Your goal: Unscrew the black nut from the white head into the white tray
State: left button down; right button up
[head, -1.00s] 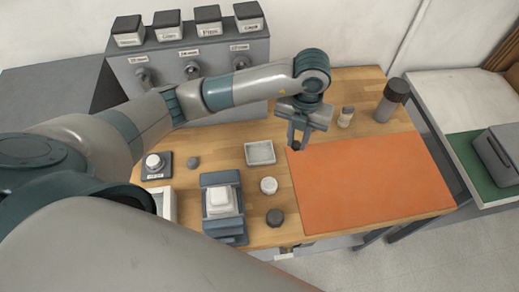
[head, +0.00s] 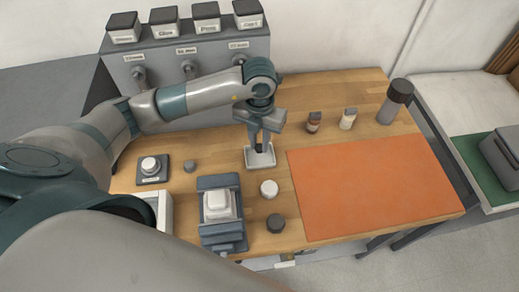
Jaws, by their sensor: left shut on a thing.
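The black nut (head: 260,151) is a small dark piece between the fingertips of my left gripper (head: 259,147). The gripper is shut on it and points down over the white tray (head: 261,166), a small square dish near the middle of the table. The fingers hide part of the tray, and I cannot tell whether the nut touches its bottom. The white head (head: 217,204) is a white block seated in a blue-grey holder (head: 224,243) in front of the tray, to its left. My right gripper is out of view.
A white round cap (head: 268,188) and a dark round knob (head: 275,223) stand near the holder. An orange mat (head: 370,185) covers the right of the table, clear. Two small bottles (head: 314,122) (head: 348,119) and a dark-capped cylinder (head: 394,102) stand behind it.

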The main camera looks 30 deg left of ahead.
aim_at(260, 147)
pick_arm(q)
jog(key=shift+f, duration=0.25)
notch_tip(260, 147, down, 4)
jog(key=shift+r+b, duration=0.2)
jog(key=shift+b, duration=1)
jog(key=shift+f, duration=0.1)
jog(key=c, duration=1.6)
grip_release()
